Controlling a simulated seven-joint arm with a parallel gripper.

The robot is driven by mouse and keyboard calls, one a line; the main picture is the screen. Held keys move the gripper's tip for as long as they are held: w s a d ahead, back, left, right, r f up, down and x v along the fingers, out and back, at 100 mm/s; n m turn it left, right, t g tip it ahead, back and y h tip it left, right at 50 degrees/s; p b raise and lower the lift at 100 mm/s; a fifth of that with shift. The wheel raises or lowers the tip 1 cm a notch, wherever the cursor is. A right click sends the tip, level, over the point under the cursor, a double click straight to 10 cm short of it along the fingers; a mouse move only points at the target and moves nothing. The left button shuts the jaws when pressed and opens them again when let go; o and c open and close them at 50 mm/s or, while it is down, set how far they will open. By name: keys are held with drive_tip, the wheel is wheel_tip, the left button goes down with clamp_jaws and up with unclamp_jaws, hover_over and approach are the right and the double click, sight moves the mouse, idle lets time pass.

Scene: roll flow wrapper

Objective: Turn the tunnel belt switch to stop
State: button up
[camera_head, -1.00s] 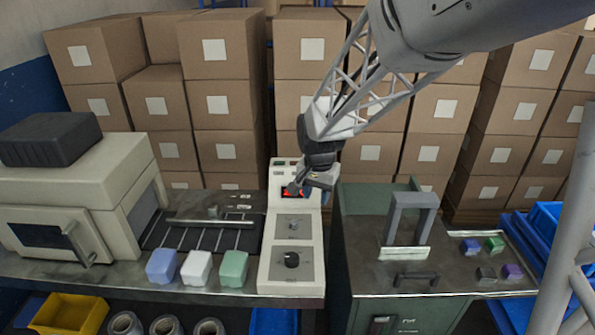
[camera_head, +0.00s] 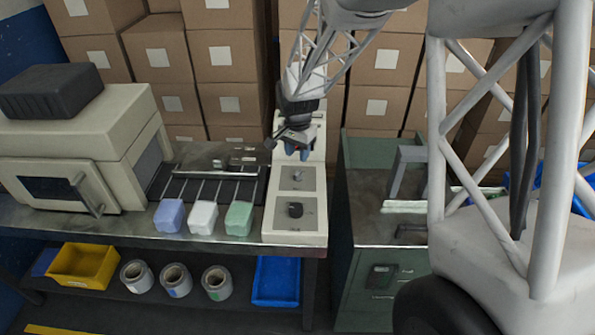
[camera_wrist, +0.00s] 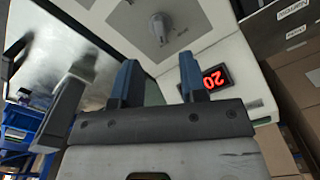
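The white control panel (camera_head: 268,220) stands on the bench, with a grey upper knob (camera_head: 298,176) and a black lower knob (camera_head: 295,210). I cannot read which is the tunnel belt switch. My gripper (camera_head: 297,152) hangs over the panel's upper part, just behind the upper knob and apart from it. In the wrist view my gripper (camera_wrist: 159,68) has its two blue fingers apart with nothing between them. A grey knob (camera_wrist: 160,28) on a grey plate lies beyond the fingertips. A red display (camera_wrist: 216,78) beside the right finger shows 20 upside down.
A cream machine (camera_head: 80,150) stands left. Blue, white and green blocks (camera_head: 203,217) sit at the bench's front edge. A green cabinet (camera_head: 375,265) with a grey frame (camera_head: 400,170) stands right. Stacked boxes (camera_head: 220,60) close off the back.

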sight(298, 173)
drive_tip(key=shift+f, duration=3.9)
clamp_jaws()
